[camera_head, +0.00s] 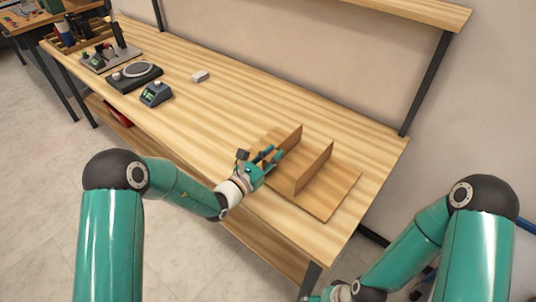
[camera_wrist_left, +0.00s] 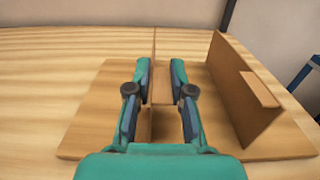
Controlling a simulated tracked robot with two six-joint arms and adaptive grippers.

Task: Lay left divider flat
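A flat wooden board (camera_head: 338,192) lies near the right end of the workbench with two thin upright wooden dividers on it. The left divider (camera_head: 292,142) stands on edge, partly hidden by my left gripper (camera_head: 271,156). In the left wrist view this divider (camera_wrist_left: 154,45) shows nearly edge-on between the fingers of my left gripper (camera_wrist_left: 160,80). The fingers are apart, one on each side of it; whether either touches it I cannot tell. The right divider (camera_head: 316,166) also stands upright, with a small ledge on its face in the wrist view. My right gripper (camera_head: 318,297) is mostly cut off at the bottom edge.
A small white block (camera_head: 200,76), a dark scale with a round plate (camera_head: 138,70) and a grey device with a display (camera_head: 156,94) are on the bench farther left. A shelf (camera_head: 400,8) runs above the back. The bench middle is clear.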

